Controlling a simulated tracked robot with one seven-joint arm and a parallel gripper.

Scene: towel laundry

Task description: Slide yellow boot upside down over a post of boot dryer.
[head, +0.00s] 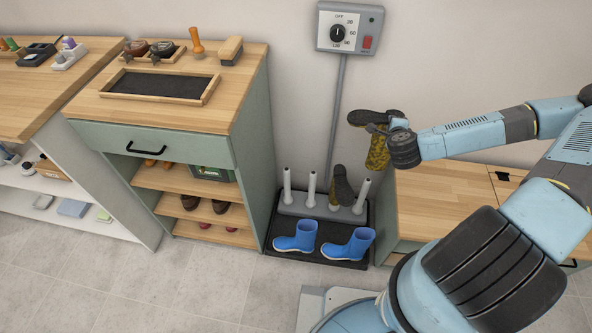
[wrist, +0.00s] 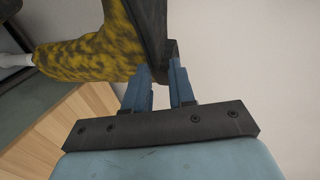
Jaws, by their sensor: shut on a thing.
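A yellow boot (head: 378,152) with black mottling hangs upside down, dark sole up and shaft down. My gripper (head: 390,130) is shut on its sole end; in the wrist view my gripper's fingers (wrist: 158,92) meet the dark sole and the yellow shaft (wrist: 85,58) extends left. The boot is in the air, above and right of the boot dryer (head: 302,209). A second yellow boot (head: 334,198), dark sole up, sits upside down on the dryer, hiding the post there. Bare white posts stand at left (head: 287,186), middle (head: 311,189) and far right (head: 361,196).
Two blue boots (head: 296,238) stand on the black tray (head: 318,262) in front of the dryer. A control box (head: 350,28) hangs on the wall above. A green cabinet (head: 256,140) flanks the dryer at left, a wooden-topped bench (head: 440,196) at right.

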